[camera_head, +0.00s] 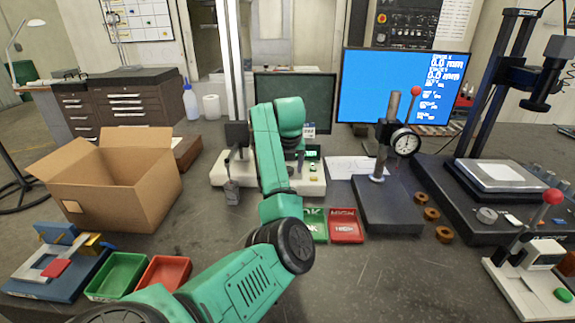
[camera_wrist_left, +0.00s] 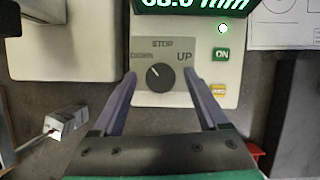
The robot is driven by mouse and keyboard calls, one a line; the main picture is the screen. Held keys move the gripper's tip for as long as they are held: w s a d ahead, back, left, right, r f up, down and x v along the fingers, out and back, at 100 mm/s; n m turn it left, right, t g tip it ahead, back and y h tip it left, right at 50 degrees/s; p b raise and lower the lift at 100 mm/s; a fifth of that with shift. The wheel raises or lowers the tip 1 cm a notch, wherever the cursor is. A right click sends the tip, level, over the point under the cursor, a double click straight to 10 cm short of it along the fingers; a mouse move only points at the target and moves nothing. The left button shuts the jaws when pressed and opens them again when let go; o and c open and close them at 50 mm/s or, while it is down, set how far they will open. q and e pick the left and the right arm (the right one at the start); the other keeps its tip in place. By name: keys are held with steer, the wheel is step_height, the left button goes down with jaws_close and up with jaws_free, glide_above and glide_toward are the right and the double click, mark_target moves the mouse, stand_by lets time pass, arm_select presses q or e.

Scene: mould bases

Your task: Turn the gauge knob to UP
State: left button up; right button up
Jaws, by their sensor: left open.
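The height gauge (camera_head: 232,168) has a pale base and a tall column in the head view. In the left wrist view its panel (camera_wrist_left: 146,97) carries a black knob (camera_wrist_left: 160,77) with STOP above it, DOWN to the left and UP to the right. A small light mark on the knob appears to lie toward its upper left, on the DOWN side. My left gripper (camera_wrist_left: 159,74) is open, with one fingertip on each side of the knob and gaps between. In the head view my left arm hides the knob. My right gripper is not in view.
A green ON button (camera_wrist_left: 222,54) and a yellow button (camera_wrist_left: 218,90) sit right of the knob, under a lit display (camera_wrist_left: 195,4). In the head view, a cardboard box (camera_head: 110,190) stands left and a dial gauge stand (camera_head: 385,205) right. Green and red trays (camera_head: 346,227) lie in front.

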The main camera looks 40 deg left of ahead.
arm_select(q)
steer(key=shift+c, duration=0.3)
jaws_close()
